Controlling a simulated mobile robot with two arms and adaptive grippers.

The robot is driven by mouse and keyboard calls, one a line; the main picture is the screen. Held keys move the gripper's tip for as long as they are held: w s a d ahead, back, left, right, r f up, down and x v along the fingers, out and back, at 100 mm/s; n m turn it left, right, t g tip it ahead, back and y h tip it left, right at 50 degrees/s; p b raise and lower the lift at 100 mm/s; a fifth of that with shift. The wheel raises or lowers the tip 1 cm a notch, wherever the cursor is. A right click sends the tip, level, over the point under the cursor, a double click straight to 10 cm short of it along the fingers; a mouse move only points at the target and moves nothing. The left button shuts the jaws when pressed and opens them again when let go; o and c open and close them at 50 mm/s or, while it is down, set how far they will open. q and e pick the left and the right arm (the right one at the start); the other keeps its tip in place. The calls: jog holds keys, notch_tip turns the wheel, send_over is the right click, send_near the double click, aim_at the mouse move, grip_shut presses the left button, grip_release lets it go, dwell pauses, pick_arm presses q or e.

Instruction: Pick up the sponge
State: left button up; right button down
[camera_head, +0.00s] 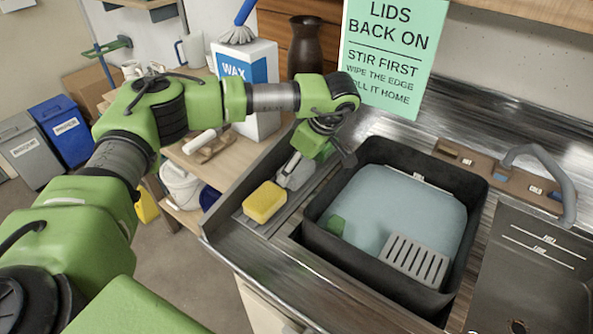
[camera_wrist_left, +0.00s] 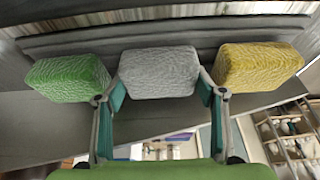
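My left gripper (camera_head: 292,188) reaches down to the narrow ledge left of the sink basin. In the left wrist view my left gripper (camera_wrist_left: 160,88) has its fingers well apart, one on each side of a grey sponge (camera_wrist_left: 158,73). The fingertips are close to its sides; firm contact is not clear. A yellow sponge (camera_wrist_left: 259,67) lies to its right and a green sponge (camera_wrist_left: 68,78) to its left. The head view shows the yellow sponge (camera_head: 264,202) nearest the front of the ledge; my gripper largely hides the others. My right gripper is not in view.
A black basin (camera_head: 312,232) of bluish water, with a slotted grey piece (camera_head: 416,262), stands right of the ledge. A raised grey edge (camera_head: 232,205) borders the ledge on the left. A white wax box (camera_head: 262,62) and dark vase (camera_head: 306,47) stand behind.

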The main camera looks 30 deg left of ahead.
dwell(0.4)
pick_arm(q)
jog(key=shift+r+b, duration=0.45)
jog(key=shift+r, duration=0.2)
jog(key=s+d+r+b, duration=0.3)
jog(key=s+d+r, duration=0.2)
jog(key=s+r, duration=0.6)
jog(key=shift+s+r, duration=0.35)
jog(key=shift+s, duration=0.65)
jog(key=shift+d, duration=0.1)
jog(key=shift+c, duration=0.9)
